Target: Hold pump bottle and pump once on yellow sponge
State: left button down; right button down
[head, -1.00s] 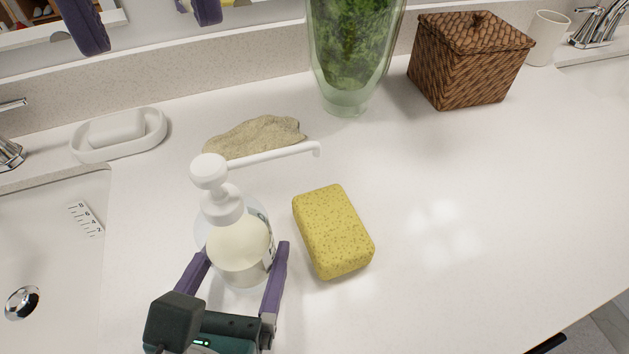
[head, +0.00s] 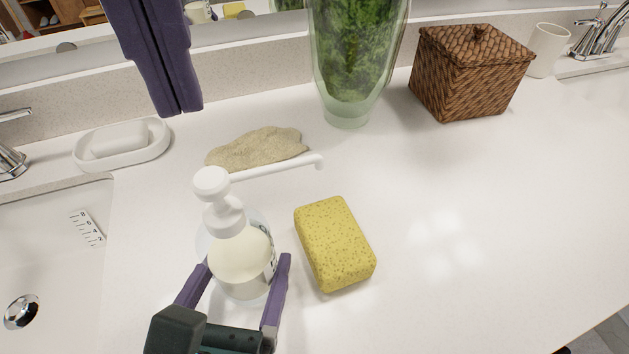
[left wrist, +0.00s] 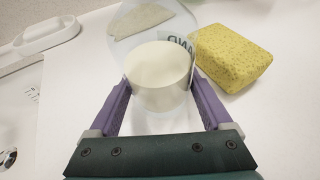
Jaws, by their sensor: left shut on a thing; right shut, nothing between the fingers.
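The clear pump bottle (head: 241,262) with pale liquid and a white pump head (head: 211,183) stands upright on the counter. Its long spout points right, its tip beyond the far edge of the yellow sponge (head: 334,243). The sponge lies flat just right of the bottle, apart from it, and also shows in the left wrist view (left wrist: 232,56). My left gripper (head: 245,272) is shut around the bottle's lower body, one finger on each side, seen also in the left wrist view (left wrist: 160,98). My right gripper (head: 178,110) is shut and empty, pointing down above and behind the pump head.
A beige stone-like piece (head: 256,149) lies behind the spout. A white soap dish (head: 122,157) and a sink (head: 45,250) are at left. A green glass vase (head: 345,112) and wicker box (head: 465,80) stand behind. The counter right of the sponge is clear.

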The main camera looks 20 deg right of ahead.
aim_at(210, 177)
jog(key=shift+f, duration=2)
dwell(0.4)
jog(key=shift+f, duration=1.55)
jog(key=shift+r, duration=1.55)
notch_tip(210, 177, up, 6)
